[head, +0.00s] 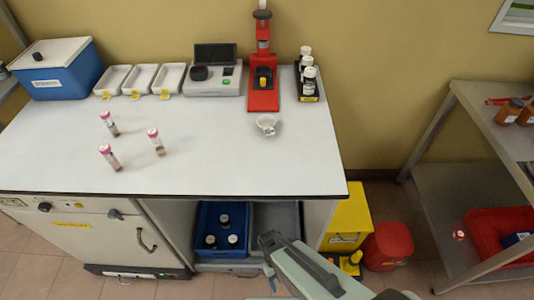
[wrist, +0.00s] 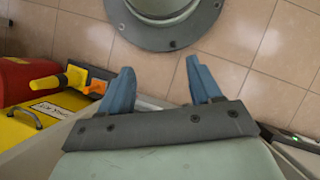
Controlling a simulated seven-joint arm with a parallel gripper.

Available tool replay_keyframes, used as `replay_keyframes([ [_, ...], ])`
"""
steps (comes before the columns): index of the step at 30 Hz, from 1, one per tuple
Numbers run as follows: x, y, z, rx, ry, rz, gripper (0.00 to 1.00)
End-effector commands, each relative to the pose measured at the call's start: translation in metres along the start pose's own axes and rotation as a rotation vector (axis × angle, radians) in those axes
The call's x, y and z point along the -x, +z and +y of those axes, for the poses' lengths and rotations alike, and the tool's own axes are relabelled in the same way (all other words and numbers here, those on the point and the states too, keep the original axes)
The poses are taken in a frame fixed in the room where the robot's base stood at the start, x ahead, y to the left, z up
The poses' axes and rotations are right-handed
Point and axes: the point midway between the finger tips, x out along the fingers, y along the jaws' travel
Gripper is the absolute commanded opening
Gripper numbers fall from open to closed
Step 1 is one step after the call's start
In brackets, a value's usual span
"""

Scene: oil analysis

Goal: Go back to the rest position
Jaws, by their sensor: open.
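My gripper (wrist: 162,88) is open and empty in the wrist view, its two blue fingers spread apart over the tiled floor. In the head view my gripper (head: 268,262) hangs low in front of the bench, below the tabletop edge and near the open lower bay. Its fingers are partly hidden in that view. Nothing is held.
The white bench (head: 200,160) carries three pink-capped vials, a small white cup (head: 266,124) and a red press (head: 263,85). A blue crate (head: 221,230) with bottles sits in the lower bay. A yellow box (head: 348,217) and red bin (head: 388,246) stand right; a grey rack (head: 450,130) is beyond.

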Motion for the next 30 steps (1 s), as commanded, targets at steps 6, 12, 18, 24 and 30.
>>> replay_keyframes([
  [6, -0.018, 0.024, 0.031, -0.117, -0.066, -0.04, 0.64],
  [12, -0.034, 0.041, 0.053, -0.218, -0.127, -0.071, 0.64],
  [18, -0.047, 0.056, 0.072, -0.314, -0.189, -0.092, 0.64],
  [24, -0.051, 0.062, 0.086, -0.381, -0.23, -0.095, 0.64],
  [30, -0.052, 0.064, 0.092, -0.407, -0.245, -0.095, 0.64],
])
